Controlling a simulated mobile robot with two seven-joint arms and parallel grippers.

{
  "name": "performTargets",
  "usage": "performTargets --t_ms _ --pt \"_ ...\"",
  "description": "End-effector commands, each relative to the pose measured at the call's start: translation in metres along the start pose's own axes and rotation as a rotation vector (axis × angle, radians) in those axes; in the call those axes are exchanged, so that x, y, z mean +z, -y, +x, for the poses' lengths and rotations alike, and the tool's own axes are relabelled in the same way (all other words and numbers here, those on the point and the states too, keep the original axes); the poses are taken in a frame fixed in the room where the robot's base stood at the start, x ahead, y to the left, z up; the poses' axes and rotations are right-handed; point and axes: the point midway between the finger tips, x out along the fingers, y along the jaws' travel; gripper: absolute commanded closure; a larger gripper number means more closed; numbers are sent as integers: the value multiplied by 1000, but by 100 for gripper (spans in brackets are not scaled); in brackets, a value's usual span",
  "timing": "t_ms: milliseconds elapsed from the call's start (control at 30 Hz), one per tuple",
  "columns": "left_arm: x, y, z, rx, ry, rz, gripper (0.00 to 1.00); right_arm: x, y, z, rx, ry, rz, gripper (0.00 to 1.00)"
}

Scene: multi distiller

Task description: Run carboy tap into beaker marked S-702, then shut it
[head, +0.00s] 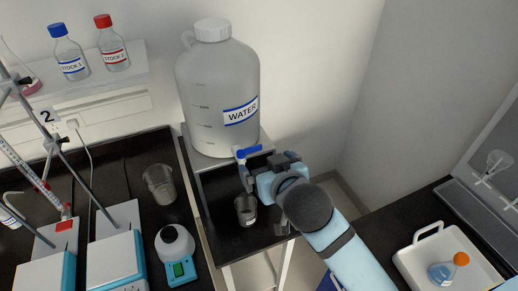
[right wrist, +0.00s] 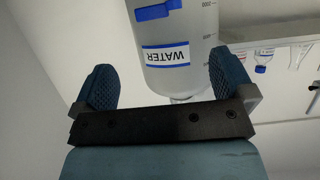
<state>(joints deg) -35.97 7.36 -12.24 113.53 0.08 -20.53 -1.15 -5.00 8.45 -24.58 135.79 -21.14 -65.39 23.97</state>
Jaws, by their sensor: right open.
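The white carboy (head: 205,100) with a WATER label stands on a raised shelf at the back; it also shows in the right wrist view (right wrist: 185,75). Its blue tap handle (head: 249,152) sticks out at the lower front and lies roughly crosswise in the head view; it also shows in the right wrist view (right wrist: 158,11). A small beaker (head: 245,210) stands on the black surface below the tap; its marking is not legible. My right gripper (head: 262,172) is open and empty, just below and in front of the handle, apart from it. My left gripper is out of view.
Stock bottles (head: 68,52) sit on a back shelf. A white tray (head: 410,262) with a flask (head: 446,271) is at the right. A floor gap separates the benches.

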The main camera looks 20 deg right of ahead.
Motion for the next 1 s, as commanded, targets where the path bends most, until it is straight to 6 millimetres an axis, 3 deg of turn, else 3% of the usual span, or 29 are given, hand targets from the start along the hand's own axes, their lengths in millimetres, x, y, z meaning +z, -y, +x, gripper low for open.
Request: performTargets --t_ms 300,500,700,1000 --pt "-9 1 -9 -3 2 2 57 -2 -1 64 2 1 -2 0" --pt "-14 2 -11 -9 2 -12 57 -1 0 95 1 1 -1 0" --pt "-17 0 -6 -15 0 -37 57 0 0 111 0 1 -2 0" --pt "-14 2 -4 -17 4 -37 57 0 0 114 0 1 -1 0"
